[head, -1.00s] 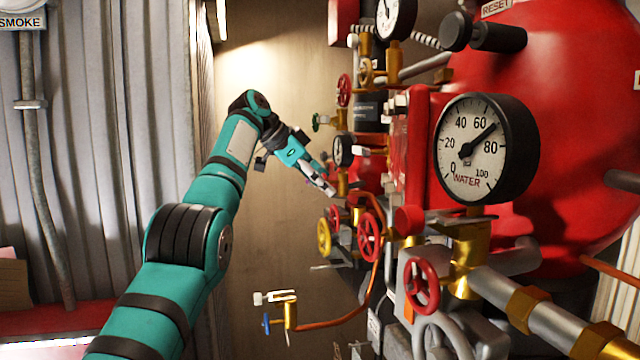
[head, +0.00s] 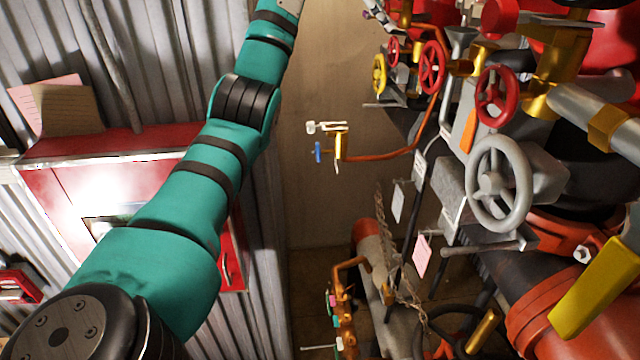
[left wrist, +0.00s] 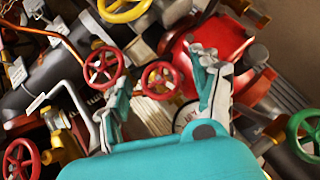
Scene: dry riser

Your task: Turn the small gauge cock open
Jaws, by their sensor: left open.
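My left gripper shows in the left wrist view (left wrist: 163,85) with its two fingers spread apart and nothing seen held between them. In the head view only its fingertips (head: 376,14) show at the top edge, beside a brass fitting (head: 403,14). Part of a white gauge dial (left wrist: 184,119) shows behind the gripper's body in the wrist view. I cannot pick out the small gauge cock with certainty; it may be hidden by the gripper or cut off by the head view's top edge. My right gripper is in neither view.
A yellow handwheel (head: 380,74) and red handwheels (head: 432,67) crowd the pipework below the fingertips. A brass tap with a blue lever (head: 318,152) juts out on a copper pipe. A large grey handwheel (head: 497,184) stands at right. A red cabinet (head: 60,190) is at left.

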